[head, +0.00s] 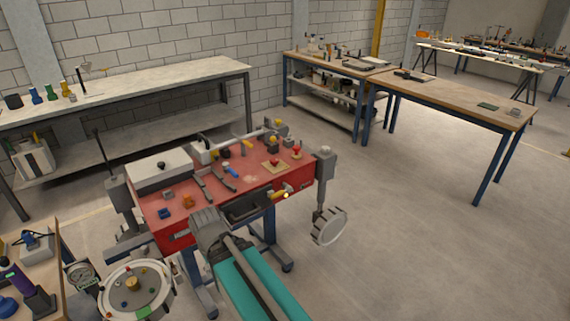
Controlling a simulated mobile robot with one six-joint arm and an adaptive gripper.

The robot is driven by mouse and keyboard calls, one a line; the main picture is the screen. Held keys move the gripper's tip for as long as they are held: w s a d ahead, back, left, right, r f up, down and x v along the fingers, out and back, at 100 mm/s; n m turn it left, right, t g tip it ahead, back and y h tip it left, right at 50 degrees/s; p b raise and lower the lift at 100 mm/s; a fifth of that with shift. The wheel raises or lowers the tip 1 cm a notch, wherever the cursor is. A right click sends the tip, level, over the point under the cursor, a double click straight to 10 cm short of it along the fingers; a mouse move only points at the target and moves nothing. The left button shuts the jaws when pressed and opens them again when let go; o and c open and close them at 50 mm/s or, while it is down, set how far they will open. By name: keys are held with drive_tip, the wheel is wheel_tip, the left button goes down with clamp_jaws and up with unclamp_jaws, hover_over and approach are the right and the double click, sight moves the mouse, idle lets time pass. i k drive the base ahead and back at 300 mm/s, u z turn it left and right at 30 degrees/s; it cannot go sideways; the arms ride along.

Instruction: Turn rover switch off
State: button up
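A red-topped unit (255,181), which may be the rover, stands in front of me with blue legs and grey posts at its sides. On its right part is a tan plate (275,166) with a small red knob. Another small red-topped piece (297,151) stands to its right. I cannot tell which, if either, is the rover switch or how it is set. My teal and grey arm (250,282) rises from the bottom edge and covers part of the unit's front. My gripper cannot be made out in this view.
A grey box (160,169), dark bars and small parts lie on the red top. A spoked wheel (329,227) hangs at its right. A round gauge panel (136,290) is at lower left. Benches (450,97) line the walls. The floor (430,250) at right is clear.

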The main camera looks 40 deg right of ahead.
sight(273, 162)
drive_tip(key=z, duration=0.5)
drive_tip(key=k, duration=1.15)
drive_tip(key=z, duration=0.7)
drive_tip(key=i, duration=2.05)
drive_tip(key=u, duration=0.7)
